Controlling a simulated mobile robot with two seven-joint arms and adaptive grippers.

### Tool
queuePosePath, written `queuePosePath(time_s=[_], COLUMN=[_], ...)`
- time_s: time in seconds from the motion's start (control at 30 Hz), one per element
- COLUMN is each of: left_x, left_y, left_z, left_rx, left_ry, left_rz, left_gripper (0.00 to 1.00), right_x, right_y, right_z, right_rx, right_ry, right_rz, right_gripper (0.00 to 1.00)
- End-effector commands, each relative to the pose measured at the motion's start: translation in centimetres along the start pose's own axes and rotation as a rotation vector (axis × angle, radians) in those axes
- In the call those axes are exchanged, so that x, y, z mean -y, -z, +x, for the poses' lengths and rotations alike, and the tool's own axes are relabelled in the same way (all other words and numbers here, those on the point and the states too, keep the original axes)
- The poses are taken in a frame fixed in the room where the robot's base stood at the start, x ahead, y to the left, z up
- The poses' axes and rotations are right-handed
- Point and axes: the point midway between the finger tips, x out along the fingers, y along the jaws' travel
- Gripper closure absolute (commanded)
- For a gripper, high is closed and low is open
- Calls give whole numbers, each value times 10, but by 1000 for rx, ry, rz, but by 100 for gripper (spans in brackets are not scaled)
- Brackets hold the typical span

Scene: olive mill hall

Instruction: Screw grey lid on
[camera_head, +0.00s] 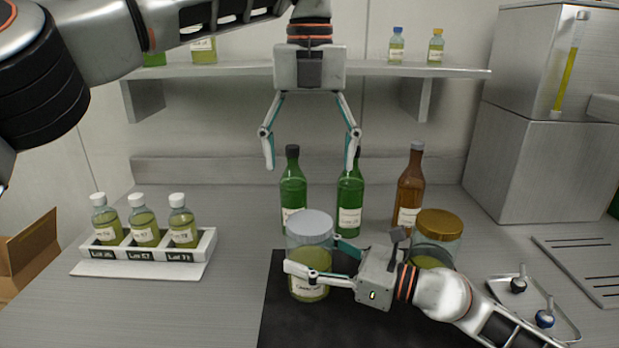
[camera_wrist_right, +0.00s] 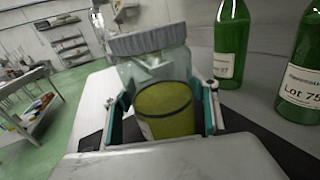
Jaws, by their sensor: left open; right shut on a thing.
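A glass jar (camera_head: 310,262) with yellow-green contents and a label stands upright on the dark mat (camera_head: 345,325). The grey lid (camera_head: 310,224) sits on its mouth; I cannot tell how tight it is. In the right wrist view the jar (camera_wrist_right: 165,108) is between the fingers, with the grey lid (camera_wrist_right: 147,39) on top. My right gripper (camera_head: 312,262) is shut on the jar's body from the right. My left gripper (camera_head: 311,166) is open and empty, pointing down above the jar, clear of the lid.
A gold-lidded jar (camera_head: 438,226) stands behind my right wrist. Green bottles (camera_head: 293,190) and a brown bottle (camera_head: 411,190) stand behind the jars. A white rack (camera_head: 203,246) holds small bottles at left. A metal tray (camera_head: 551,315) lies at right. A shelf (camera_head: 385,70) spans the wall.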

Motion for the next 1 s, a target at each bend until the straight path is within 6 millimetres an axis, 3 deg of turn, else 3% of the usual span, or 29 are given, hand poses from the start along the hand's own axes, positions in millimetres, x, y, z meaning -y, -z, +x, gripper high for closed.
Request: queuePosePath(time_s=[0.37,0.4,0.47,0.83,1.0], left_x=[0,0,0,0,0], left_y=[0,0,0,0,0], left_z=[-7,-7,-7,-7,-7], left_rx=[0,0,0,0,0], left_ry=[1,1,1,1,1], left_rz=[0,0,0,0,0], left_gripper=[22,22,22,22,22], right_x=[0,0,0,0,0], right_y=[1,1,1,0,2], right_z=[0,0,0,-1,-18], right_rx=[-1,-1,-1,-1,-3], right_ry=[0,0,0,0,1], right_rz=[2,2,2,1,3], right_gripper=[100,40,24,22,22])
